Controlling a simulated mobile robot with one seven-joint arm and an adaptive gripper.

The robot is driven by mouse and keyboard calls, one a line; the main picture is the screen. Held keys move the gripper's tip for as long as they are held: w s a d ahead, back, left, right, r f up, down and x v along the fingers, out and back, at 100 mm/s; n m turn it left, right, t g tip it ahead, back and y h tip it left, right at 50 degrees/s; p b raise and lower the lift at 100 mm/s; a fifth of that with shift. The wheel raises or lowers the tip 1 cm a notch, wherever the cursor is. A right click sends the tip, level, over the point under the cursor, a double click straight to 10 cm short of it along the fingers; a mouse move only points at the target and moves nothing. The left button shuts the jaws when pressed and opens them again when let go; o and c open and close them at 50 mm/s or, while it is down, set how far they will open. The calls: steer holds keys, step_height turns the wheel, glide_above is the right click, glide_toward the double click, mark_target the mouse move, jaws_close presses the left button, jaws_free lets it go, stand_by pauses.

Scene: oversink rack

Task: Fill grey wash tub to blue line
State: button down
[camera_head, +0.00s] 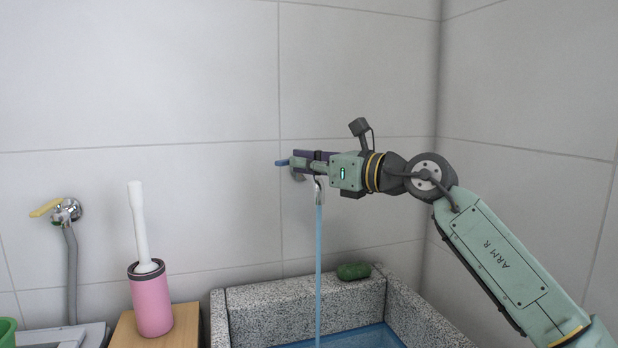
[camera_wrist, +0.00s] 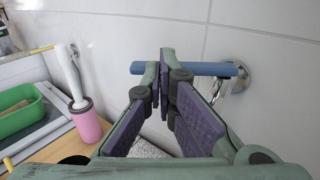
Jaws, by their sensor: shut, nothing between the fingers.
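The grey speckled stone tub (camera_head: 262,305) is at the bottom of the head view, cut off by the frame. Blue shows inside its walls (camera_head: 365,338); I cannot tell a painted line from the water surface. A tap spout (camera_head: 319,190) sends a blue-tinted stream (camera_head: 318,262) down into the tub. The tap's blue lever (camera_head: 282,162) sticks out left beyond my gripper (camera_head: 300,163). In the wrist view, the lever (camera_wrist: 210,69) runs level behind my gripper's fingertips (camera_wrist: 161,62). The fingers are together and empty. Whether they touch the lever is unclear.
A green soap or sponge (camera_head: 353,271) lies on the tub's back rim. Left are a pink brush holder (camera_head: 152,302) on a wooden surface, a yellow-handled tap (camera_head: 60,208) with a grey hose, and a green container (camera_wrist: 18,110). Tiled walls stand behind and right.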

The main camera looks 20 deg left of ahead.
mark_target(286, 162)
steer(key=shift+b+x, duration=0.35)
steer(key=shift+x, duration=1.55)
steer(key=shift+s+a+f, duration=0.1)
steer(key=shift+s+a, duration=0.05)
steer(key=shift+s, duration=0.1)
